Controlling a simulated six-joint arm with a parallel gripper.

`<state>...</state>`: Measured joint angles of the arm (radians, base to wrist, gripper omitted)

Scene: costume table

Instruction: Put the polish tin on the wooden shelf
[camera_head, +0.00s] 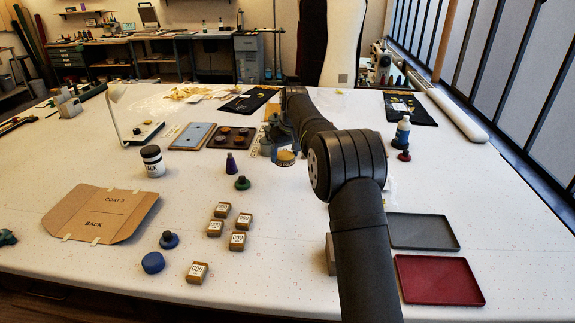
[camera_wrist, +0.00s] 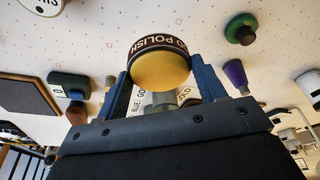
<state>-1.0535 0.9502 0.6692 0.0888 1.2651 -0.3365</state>
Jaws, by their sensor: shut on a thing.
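My gripper (camera_head: 277,146) is shut on the polish tin, with one finger on each side of it. In the wrist view the tin (camera_wrist: 160,69) shows a yellow round face and a dark band lettered "POLISH", between the blue-grey fingers of the gripper (camera_wrist: 160,82). In the head view the tin (camera_head: 286,159) is a small yellow disc under the gripper, apparently held above the table. A dark brown wooden board (camera_head: 211,145) with several round tins on it lies just left of the gripper. I cannot tell whether this is the wooden shelf.
A purple cone (camera_head: 231,163) and green knobbed piece (camera_head: 242,183) stand left of my gripper. Several labelled blocks (camera_head: 237,241) are in front. Grey (camera_head: 423,231) and red (camera_head: 438,280) trays lie right of my arm.

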